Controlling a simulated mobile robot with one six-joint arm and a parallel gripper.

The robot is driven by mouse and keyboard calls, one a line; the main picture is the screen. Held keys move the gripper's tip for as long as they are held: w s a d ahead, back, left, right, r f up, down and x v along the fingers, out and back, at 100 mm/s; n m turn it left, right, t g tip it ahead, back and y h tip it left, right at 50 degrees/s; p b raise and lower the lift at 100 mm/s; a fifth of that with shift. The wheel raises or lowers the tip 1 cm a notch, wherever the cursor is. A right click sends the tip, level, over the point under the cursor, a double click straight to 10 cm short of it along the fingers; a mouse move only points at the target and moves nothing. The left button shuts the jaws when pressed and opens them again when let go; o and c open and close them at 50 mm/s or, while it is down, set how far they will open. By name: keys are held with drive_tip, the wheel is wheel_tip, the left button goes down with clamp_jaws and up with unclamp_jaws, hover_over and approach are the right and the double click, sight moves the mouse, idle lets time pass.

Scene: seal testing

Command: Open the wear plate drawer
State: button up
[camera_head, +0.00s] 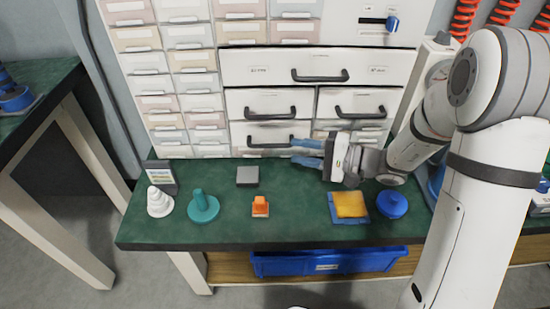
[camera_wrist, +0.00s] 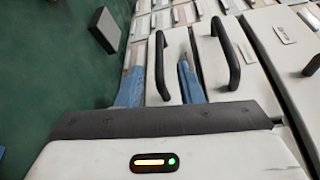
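The cabinet has a wide top drawer (camera_head: 265,68), two middle drawers and a lower left drawer (camera_head: 243,131), all shut. I cannot read their labels, so I cannot tell which is the wear plate drawer. My gripper (camera_head: 300,151) is open, with blue fingers, at the right end of the lower left drawer's dark handle (camera_head: 262,145). In the wrist view, that handle (camera_wrist: 160,65) shows between the two fingers of my gripper (camera_wrist: 161,68). Contact cannot be made out. The middle left drawer's handle (camera_wrist: 226,52) is right of the fingers there.
On the green bench (camera_head: 285,228) stand a white stepped cone (camera_head: 159,203), a teal post (camera_head: 203,207), a grey block (camera_head: 247,176), an orange piece (camera_head: 260,206), a yellow pad (camera_head: 350,204) and a blue round part (camera_head: 392,205). Small drawers fill the cabinet's left.

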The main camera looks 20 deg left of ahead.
sight(279, 147)
drive_tip(key=a, duration=0.2)
drive_tip(key=a+b, duration=0.1)
drive_tip(key=a, duration=0.2)
drive_tip(key=w+a+f, duration=0.1)
drive_tip(key=a, duration=0.1)
drive_tip(key=shift+a, duration=0.4)
drive_tip(key=shift+c, duration=0.2)
clamp_jaws()
